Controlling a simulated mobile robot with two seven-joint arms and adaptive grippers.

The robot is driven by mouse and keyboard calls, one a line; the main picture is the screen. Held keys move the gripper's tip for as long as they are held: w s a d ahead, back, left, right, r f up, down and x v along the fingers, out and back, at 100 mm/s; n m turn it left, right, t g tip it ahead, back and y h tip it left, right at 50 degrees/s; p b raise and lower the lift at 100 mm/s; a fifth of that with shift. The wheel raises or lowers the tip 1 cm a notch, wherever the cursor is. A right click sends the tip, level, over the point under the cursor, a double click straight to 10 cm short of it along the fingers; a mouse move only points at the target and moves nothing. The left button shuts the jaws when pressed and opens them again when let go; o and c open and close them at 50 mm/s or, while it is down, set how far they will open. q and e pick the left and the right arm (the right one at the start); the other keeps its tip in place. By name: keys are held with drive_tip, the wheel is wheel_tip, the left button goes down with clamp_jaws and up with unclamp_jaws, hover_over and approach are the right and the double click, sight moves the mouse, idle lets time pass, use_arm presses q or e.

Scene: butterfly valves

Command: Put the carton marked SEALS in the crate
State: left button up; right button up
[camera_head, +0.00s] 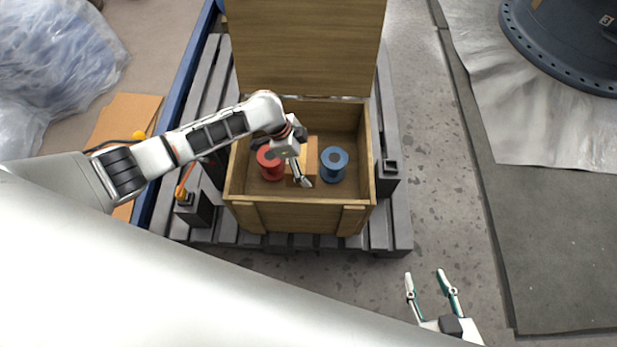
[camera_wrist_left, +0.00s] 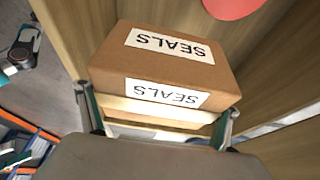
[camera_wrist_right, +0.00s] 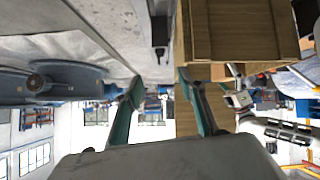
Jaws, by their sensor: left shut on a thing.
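The brown carton marked SEALS (camera_wrist_left: 165,62) is between the fingers of my left gripper (camera_wrist_left: 160,112) in the left wrist view, with a white label on each of two faces. In the head view the carton (camera_head: 312,152) shows partly behind my left gripper (camera_head: 302,178), within the opening of the wooden crate (camera_head: 300,218). My left gripper is shut on the carton. I cannot tell whether the carton touches the crate floor. My right gripper (camera_head: 424,276) is open and empty, low on the right of the head view, away from the crate.
A red spool (camera_head: 268,165) and a blue spool (camera_head: 334,163) are in the crate, on either side of the carton. The crate's lid (camera_head: 305,45) stands open at the back. The crate rests on a grey pallet (camera_head: 402,225). The floor right of it is clear.

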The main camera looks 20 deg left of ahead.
use_arm(q)
drive_tip(key=f+b, duration=0.2)
drive_tip(key=f, duration=0.6)
drive_tip(key=shift+s+f+b, duration=0.1)
drive_tip(key=shift+s+b, duration=0.1)
drive_tip(key=shift+b, duration=0.15)
drive_tip(key=shift+w+f, duration=0.1)
drive_tip(key=shift+f, duration=0.15)
drive_tip(key=shift+w+f, duration=0.15)
drive_tip(key=shift+f, duration=0.05)
drive_tip(key=shift+f+b, duration=0.35)
drive_tip(key=f, duration=0.2)
drive_tip(key=f+b, duration=0.1)
drive_tip(key=shift+s, duration=0.25)
drive_tip(key=shift+w+f, duration=0.2)
drive_tip(key=shift+f, duration=0.05)
drive_tip(key=shift+c, duration=0.8)
drive_tip(key=shift+r, duration=0.15)
drive_tip(key=shift+f+b, duration=0.25)
drive_tip(key=shift+b, duration=0.05)
drive_tip(key=o, duration=1.8)
drive_tip(key=shift+o, duration=0.2)
use_arm(e)
drive_tip(key=w+a+r+m+t+y, duration=0.1)
drive_tip(key=w+a+r, duration=0.1)
drive_tip(key=a+r, duration=0.1)
drive_tip(key=shift+w+a+r+y, duration=0.15)
drive_tip(key=shift+a+y, duration=0.15)
drive_tip(key=shift+a, duration=0.6)
